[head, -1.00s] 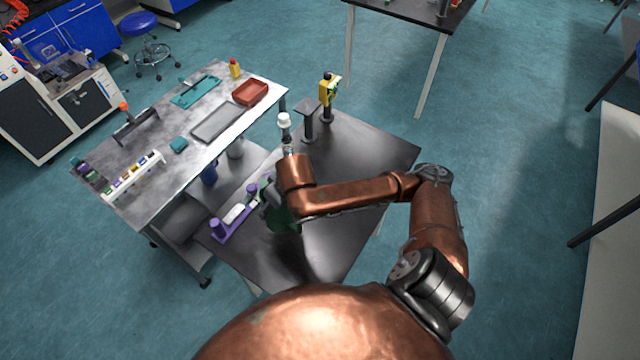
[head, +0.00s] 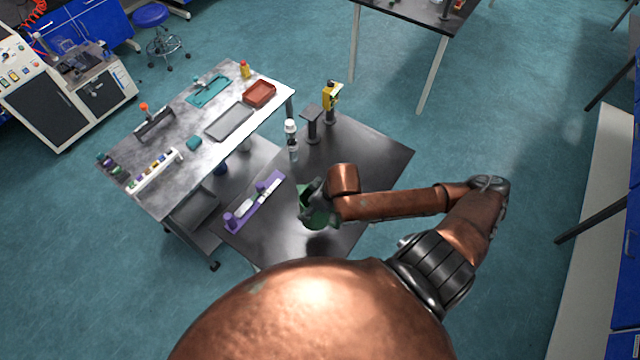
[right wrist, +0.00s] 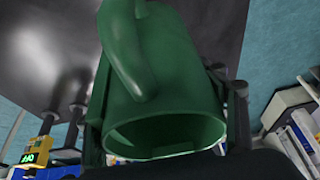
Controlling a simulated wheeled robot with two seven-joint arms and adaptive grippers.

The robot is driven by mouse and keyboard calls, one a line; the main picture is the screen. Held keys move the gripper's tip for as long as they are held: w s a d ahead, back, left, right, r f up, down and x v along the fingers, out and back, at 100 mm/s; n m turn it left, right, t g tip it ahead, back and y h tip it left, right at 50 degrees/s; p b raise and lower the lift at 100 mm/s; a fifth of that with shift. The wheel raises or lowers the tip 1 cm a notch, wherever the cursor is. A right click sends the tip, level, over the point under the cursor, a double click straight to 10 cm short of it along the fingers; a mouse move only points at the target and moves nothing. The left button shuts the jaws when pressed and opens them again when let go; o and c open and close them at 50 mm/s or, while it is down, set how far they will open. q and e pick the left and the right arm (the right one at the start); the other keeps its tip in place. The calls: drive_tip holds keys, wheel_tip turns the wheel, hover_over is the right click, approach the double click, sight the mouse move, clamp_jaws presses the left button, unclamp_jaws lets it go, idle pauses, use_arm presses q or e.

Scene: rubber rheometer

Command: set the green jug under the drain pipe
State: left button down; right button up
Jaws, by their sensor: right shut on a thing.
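The green jug (head: 320,216) is in my right gripper (head: 316,190), over the front part of the dark table in the head view. A dark shadow or reflection lies just below it, so it appears held a little above the top. In the right wrist view the jug (right wrist: 170,65) fills the middle, its handle facing the camera and its rim at the bottom. The right gripper's fingers (right wrist: 165,110) stand on both sides of the jug, shut on it. I cannot make out a drain pipe in either view. My left gripper is not in view.
On the dark table (head: 375,165) a purple rack (head: 254,207) lies left of the jug, and a white-capped bottle (head: 292,140), a dark stand (head: 312,122) and a yellow device (head: 330,98) stand behind. A grey bench (head: 165,195) adjoins at left. The table's right side is clear.

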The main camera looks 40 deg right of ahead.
drive_tip(key=shift+w+d+f+p, duration=0.2)
drive_tip(key=shift+w+d+f, duration=1.3)
drive_tip(key=shift+w+f, duration=0.45)
drive_tip(key=shift+w+d+f+p, duration=0.2)
drive_tip(key=shift+w+d+f, duration=1.4)
drive_tip(key=shift+f, duration=0.65)
drive_tip(key=shift+w+d+f+p, duration=0.2)
drive_tip(key=shift+w+d+f, duration=1.25)
drive_tip(key=shift+w+f, duration=0.55)
drive_tip(key=shift+s+f, duration=0.15)
drive_tip(key=shift+f, duration=0.05)
drive_tip(key=o, duration=1.7)
drive_tip(key=shift+s+f, duration=0.15)
drive_tip(key=shift+s, duration=0.05)
drive_tip(key=o, duration=0.4)
